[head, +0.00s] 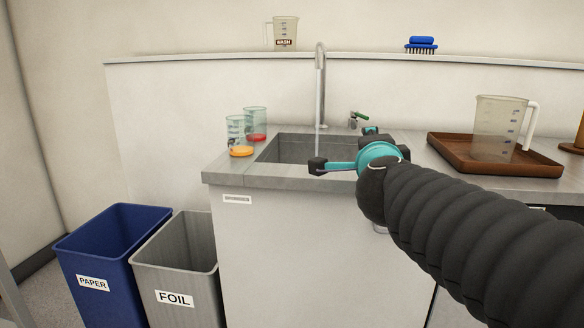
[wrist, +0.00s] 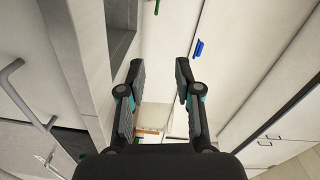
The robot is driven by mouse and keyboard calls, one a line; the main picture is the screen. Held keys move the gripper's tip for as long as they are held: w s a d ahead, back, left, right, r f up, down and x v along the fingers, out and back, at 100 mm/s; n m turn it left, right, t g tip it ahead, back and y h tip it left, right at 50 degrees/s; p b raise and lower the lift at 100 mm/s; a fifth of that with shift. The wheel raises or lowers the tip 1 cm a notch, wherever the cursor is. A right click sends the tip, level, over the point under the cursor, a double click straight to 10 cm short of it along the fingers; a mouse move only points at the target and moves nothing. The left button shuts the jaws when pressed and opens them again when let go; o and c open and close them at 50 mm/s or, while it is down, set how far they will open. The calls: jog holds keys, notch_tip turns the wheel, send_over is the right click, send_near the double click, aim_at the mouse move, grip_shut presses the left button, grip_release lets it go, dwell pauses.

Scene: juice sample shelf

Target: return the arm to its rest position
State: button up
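My arm reaches in from the right side of the head view, a dark ribbed sleeve ending in a teal and black wrist. My gripper (head: 343,152) is at the front edge of the sink counter in that view. In the wrist view my gripper (wrist: 160,70) has its two black fingers spread apart with nothing between them. Part of the far finger is hidden behind the wrist in the head view.
The sink (head: 290,148) with a tall tap (head: 320,85) lies behind my gripper. Two beakers (head: 239,135) (head: 256,122) stand left of it. A brown tray (head: 450,150) holding a jug (head: 497,125) is at right. Blue (head: 112,235) and grey (head: 178,250) bins stand at lower left.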

jog(key=s+a+f+n+g+y, duration=0.4)
jog(key=s+a+f+n+y, duration=0.2)
jog(key=s+f+n, duration=0.45)
jog(key=s+d+f+n+g+h, duration=0.1)
jog(key=s+d+f+n+g, duration=0.2)
jog(key=s+f, duration=0.4)
jog(key=s+d+f+n+g+h, duration=0.2)
jog(key=s+d+f+n+g, duration=0.2)
jog(key=s+f, duration=0.3)
notch_tip(320, 180, down, 3)
jog(key=shift+d+r+g, duration=0.1)
jog(key=shift+d+g, duration=0.05)
jog(key=shift+g, duration=0.25)
